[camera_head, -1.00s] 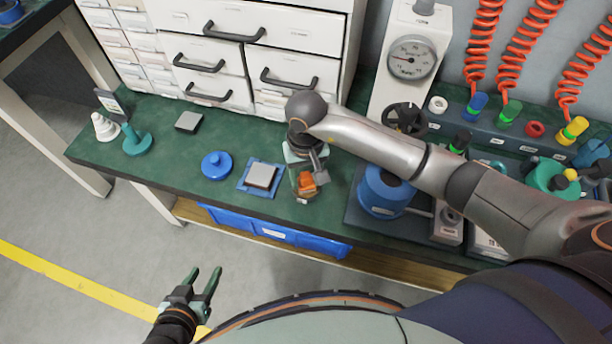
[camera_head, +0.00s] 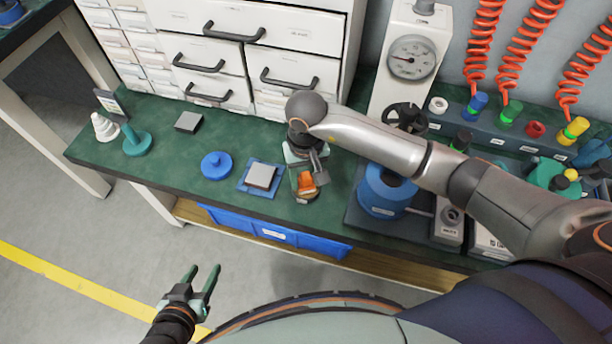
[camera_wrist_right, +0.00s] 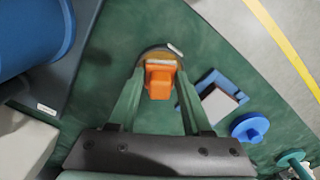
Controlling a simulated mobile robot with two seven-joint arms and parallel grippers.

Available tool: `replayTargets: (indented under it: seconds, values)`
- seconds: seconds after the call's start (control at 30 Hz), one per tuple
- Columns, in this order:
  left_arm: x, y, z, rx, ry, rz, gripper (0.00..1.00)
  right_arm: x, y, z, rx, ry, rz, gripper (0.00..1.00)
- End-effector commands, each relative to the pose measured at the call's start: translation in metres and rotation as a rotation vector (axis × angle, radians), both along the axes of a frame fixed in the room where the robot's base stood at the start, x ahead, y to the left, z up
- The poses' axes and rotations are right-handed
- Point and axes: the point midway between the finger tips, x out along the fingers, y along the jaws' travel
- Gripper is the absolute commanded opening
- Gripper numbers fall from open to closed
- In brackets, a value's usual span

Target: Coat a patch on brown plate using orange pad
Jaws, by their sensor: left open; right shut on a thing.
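The orange pad (camera_head: 306,181) is held between the fingers of my right gripper (camera_head: 308,172) near the bench's front edge. The right wrist view shows the orange pad (camera_wrist_right: 160,80) between the two green fingers of my right gripper (camera_wrist_right: 160,88). A round brown plate (camera_wrist_right: 153,55) with a dark rim lies just beyond and below the pad. It shows partly in the head view (camera_head: 306,197). The pad and fingers hide part of it; I cannot tell whether the pad touches it. My left gripper (camera_head: 202,285) is open and empty, over the floor in front of the bench.
A grey block (camera_head: 262,175) on a blue mat (camera_head: 245,184) and a blue knobbed disc (camera_head: 216,166) lie left of the brown plate. A blue cylinder (camera_head: 384,192) stands close on its right. Drawers (camera_head: 250,60) stand behind.

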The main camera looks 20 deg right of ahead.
Motion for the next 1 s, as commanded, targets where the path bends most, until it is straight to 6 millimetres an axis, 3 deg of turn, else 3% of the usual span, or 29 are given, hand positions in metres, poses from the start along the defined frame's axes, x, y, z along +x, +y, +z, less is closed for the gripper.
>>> replayTargets:
  seconds: [0.73,1.0]
  values:
    - [-0.006,0.0,0.035,-0.001,0.013,0.0,0.5,0.0,0.0,0.061,-0.001,0.0,0.001,0.05]
    - [-0.006,0.0,0.039,-0.001,0.013,0.0,0.5,0.0,0.0,0.07,-0.001,0.001,0.0,0.05]
